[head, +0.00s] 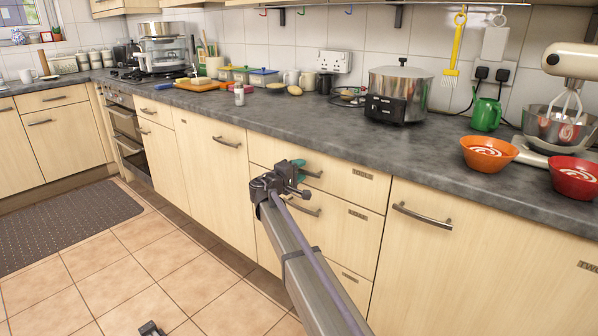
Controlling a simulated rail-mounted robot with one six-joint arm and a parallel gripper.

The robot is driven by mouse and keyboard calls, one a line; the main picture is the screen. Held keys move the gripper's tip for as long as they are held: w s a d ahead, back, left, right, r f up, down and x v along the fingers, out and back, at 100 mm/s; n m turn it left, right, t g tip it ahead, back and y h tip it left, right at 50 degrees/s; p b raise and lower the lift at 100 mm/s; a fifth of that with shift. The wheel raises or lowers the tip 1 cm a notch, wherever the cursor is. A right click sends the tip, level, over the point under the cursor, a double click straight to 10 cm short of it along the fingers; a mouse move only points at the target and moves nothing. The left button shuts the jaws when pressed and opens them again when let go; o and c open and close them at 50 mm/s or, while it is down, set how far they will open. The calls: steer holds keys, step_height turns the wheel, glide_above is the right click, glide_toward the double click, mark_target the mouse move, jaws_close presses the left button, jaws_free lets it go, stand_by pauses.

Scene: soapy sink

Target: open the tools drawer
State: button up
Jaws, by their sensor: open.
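The top drawer (340,192) of a stack of pale wood drawers stands right of the middle in the head view. It is shut, and its small label seems to read "TOOLS". Its dark bar handle (314,174) is partly hidden behind my gripper. My gripper (302,180) is open and empty, in front of the left part of this drawer, with its fingers pointing toward the handle. One finger shows a teal pad. I cannot tell whether the fingers touch the handle or are around it.
Below are two more labelled drawers, the middle one with a handle (304,210). A cupboard door (450,265) with a bar handle is to the right. The grey worktop (320,125) above carries a slow cooker (398,90) and bowls. The tiled floor in front is mostly clear.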

jaws_close()
steer(key=shift+s, duration=0.15)
stand_by(0.4)
